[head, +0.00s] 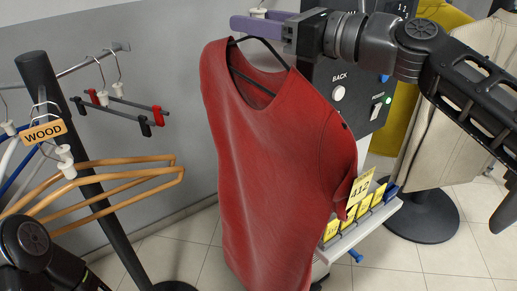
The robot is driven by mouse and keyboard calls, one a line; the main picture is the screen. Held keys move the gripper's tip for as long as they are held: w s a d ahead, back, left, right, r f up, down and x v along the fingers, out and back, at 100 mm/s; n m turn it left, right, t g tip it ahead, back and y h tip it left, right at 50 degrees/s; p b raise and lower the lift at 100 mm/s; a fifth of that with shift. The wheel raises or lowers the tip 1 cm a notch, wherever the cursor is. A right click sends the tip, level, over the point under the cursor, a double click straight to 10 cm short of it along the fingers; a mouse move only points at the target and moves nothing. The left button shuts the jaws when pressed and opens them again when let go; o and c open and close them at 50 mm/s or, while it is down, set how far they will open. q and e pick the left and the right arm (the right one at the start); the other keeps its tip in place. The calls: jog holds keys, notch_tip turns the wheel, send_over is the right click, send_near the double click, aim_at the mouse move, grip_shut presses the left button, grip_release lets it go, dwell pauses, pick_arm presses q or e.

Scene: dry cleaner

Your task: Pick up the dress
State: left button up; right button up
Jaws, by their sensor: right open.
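The red dress (265,165) hangs from a dark hanger (262,42) in the middle of the head view, with its lower end cut off by the picture's bottom edge. A yellow tag marked 412 (359,190) shows at its right side. My right gripper (252,20) reaches in from the right at the top of the hanger. Its purple fingers are open, on either side of a small white piece at the hanger's hook. I cannot tell whether they touch it. My left gripper is out of view; only part of that arm shows at bottom left.
A dark control panel (340,93) with a BACK button stands behind the dress. Yellow number tags (364,209) line a tray at its foot. At left a black post (75,150) stands beside wooden hangers (120,180) and a WOOD sign (44,132). Beige and yellow garments hang at right.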

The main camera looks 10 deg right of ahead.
dwell(0.3)
grip_shut()
dwell(0.3)
dwell(1.0)
